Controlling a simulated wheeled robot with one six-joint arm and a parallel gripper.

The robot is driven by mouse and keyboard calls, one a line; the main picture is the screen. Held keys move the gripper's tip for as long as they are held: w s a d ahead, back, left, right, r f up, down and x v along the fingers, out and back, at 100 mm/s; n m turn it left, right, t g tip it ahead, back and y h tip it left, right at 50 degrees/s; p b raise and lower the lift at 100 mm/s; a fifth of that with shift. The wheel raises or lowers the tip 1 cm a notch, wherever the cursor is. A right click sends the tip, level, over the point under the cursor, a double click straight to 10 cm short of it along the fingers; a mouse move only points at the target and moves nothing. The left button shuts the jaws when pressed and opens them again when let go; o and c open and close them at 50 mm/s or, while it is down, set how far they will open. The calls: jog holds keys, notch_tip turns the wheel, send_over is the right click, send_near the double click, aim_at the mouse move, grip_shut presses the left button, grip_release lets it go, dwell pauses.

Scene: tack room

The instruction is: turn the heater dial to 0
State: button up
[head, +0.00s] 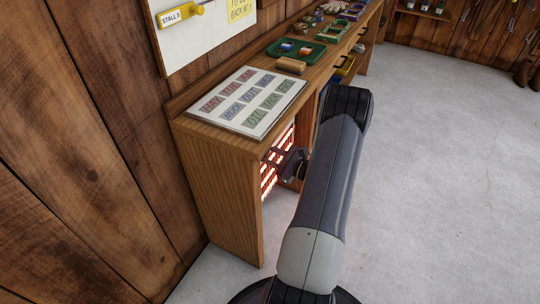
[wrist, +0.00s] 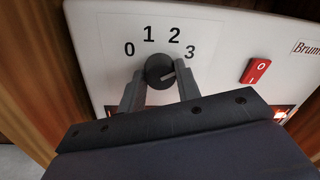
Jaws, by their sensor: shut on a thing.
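The heater dial (wrist: 160,70) is a round dark knob on the heater's white front panel (wrist: 100,50). The numbers 0, 1, 2 and 3 run in an arc around it from left to right. Its pale pointer line points right, roughly toward the 3 or a little below it. My gripper (wrist: 160,86) is shut on the dial, one finger on each side. In the head view the heater (head: 268,176) shows as glowing red bars under the bench, with my gripper (head: 293,163) at it; my arm hides part of it and the dial cannot be made out.
A red rocker switch (wrist: 257,71) is right of the dial. The wooden bench (head: 220,190) holds a sheet with coloured labels (head: 247,101), a wooden block (head: 291,65) and a green tray (head: 275,48). The grey floor (head: 440,170) to the right is clear.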

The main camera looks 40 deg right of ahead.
jog(key=shift+c, duration=1)
